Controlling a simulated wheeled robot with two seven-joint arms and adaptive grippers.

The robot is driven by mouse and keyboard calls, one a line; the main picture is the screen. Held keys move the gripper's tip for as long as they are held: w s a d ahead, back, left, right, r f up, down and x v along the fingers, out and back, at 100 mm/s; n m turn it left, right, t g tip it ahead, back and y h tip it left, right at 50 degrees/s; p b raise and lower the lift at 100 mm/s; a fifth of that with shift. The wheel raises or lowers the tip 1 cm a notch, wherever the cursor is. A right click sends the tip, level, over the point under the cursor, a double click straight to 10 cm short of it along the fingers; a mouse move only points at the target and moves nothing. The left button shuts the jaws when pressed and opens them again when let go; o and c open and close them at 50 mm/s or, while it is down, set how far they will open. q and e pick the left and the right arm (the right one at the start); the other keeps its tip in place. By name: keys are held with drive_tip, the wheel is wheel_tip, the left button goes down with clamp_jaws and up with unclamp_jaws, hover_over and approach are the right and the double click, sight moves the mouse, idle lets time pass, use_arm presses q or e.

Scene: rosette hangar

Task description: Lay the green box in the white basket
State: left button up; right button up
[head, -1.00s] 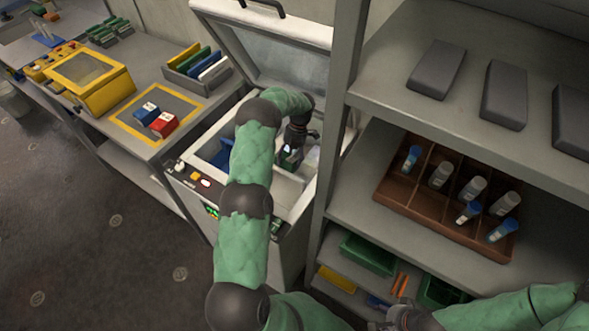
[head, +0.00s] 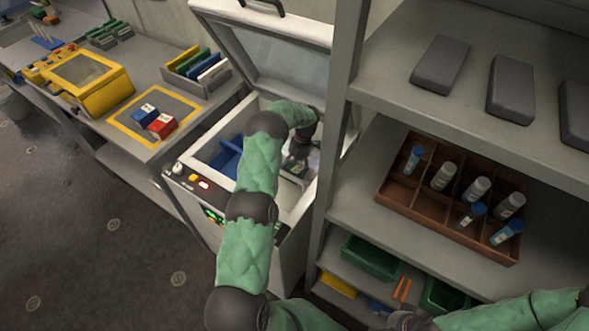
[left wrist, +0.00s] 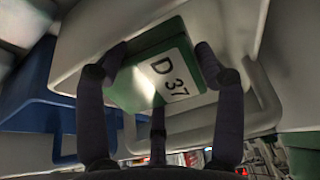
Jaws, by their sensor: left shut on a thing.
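The green box (left wrist: 166,68) carries a white label reading "D 37" and shows between the fingers of my left gripper (left wrist: 160,75) in the left wrist view. My left gripper is shut on it. In the head view my left gripper (head: 297,160) is down inside the open chest, at its right part, and the box is mostly hidden there. The white basket (head: 284,194) is in the chest, right of a blue basket (head: 226,157). Pale basket walls (left wrist: 100,30) surround the box in the left wrist view. I cannot tell whether the box touches the bottom. My right gripper (head: 404,321) is barely visible at the bottom edge.
The chest's lid (head: 270,50) stands open behind my left arm. A grey shelf (head: 345,205) rises close on the right, with a brown divided tray (head: 385,190) of vials. A bench on the left holds a yellow-framed mat (head: 125,124) with blue and red boxes.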

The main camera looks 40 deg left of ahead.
sight(299, 166)
use_arm(q)
drive_tip(key=shift+f, duration=0.5)
drive_tip(key=o, duration=1.6)
drive_tip(key=shift+r, duration=0.1)
drive_tip(key=p+v, duration=0.2)
drive_tip(key=v, duration=0.6)
drive_tip(key=shift+s+r, duration=0.1)
drive_tip(key=shift+r, duration=0.2)
